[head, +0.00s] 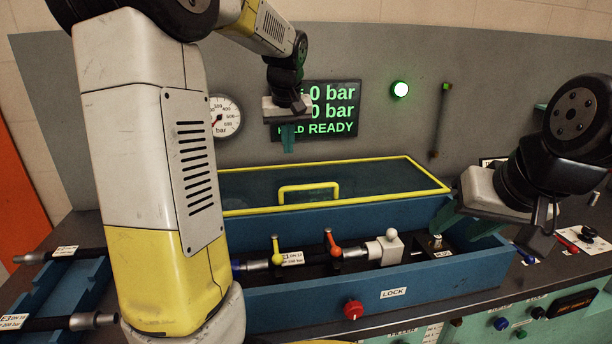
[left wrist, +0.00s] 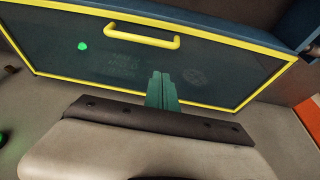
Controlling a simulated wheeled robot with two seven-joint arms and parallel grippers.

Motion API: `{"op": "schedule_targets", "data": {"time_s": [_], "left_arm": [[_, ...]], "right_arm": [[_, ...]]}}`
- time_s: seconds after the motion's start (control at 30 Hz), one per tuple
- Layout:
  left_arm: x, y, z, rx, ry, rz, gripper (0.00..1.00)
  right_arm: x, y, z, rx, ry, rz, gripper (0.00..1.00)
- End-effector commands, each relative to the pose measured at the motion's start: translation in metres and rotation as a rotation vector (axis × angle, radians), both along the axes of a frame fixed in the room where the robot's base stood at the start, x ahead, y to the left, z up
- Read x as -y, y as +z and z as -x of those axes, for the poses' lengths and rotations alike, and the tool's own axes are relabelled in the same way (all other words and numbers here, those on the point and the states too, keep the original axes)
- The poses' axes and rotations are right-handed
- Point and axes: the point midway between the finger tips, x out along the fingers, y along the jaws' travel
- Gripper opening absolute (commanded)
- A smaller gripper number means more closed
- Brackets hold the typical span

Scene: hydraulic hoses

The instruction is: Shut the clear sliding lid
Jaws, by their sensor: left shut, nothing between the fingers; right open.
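The clear sliding lid (head: 370,178) has a yellow frame and a yellow handle (head: 309,190). In the head view it lies over the back part of the blue test box (head: 400,287), and the front part with the hose and fittings is uncovered. My left gripper (head: 288,143) is shut and empty, pointing down above the lid's far side, apart from the handle. The left wrist view shows its green fingers (left wrist: 162,92) together over the lid (left wrist: 90,58), with the handle (left wrist: 142,36) beyond them. My right gripper (head: 470,215) is open near the box's right end.
A red LOCK knob (head: 353,309) is on the box's front. Inside lie a labelled hose (head: 292,258), a yellow lever (head: 277,247), an orange lever (head: 332,242) and a white-knobbed block (head: 385,248). The wall screen (head: 335,115) reads READY; a green lamp (head: 400,89) is lit.

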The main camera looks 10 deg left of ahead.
Motion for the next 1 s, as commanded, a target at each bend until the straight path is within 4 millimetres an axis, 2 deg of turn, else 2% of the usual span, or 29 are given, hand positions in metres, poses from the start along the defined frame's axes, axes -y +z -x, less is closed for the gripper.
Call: {"op": "schedule_targets", "data": {"time_s": [0.03,0.1,0.37,0.77,1.0], "left_arm": [[-0.001,-0.005,-0.011,-0.008,0.016,-0.011,0.00],[-0.003,-0.008,-0.021,-0.012,0.034,-0.023,0.00],[-0.007,-0.026,-0.033,-0.015,0.048,-0.032,0.00],[-0.018,-0.104,-0.058,-0.017,0.048,-0.031,0.00],[-0.006,-0.110,-0.031,-0.014,0.046,-0.030,0.00]], "right_arm": [[0.000,0.000,0.000,0.000,0.000,0.000,0.46],[0.000,0.000,0.000,0.000,0.000,0.000,0.46],[0.000,0.000,0.000,0.000,0.000,0.000,0.46],[0.000,0.000,0.000,0.000,0.000,0.000,0.46],[0.000,0.000,0.000,0.001,0.000,0.000,0.46]]}}
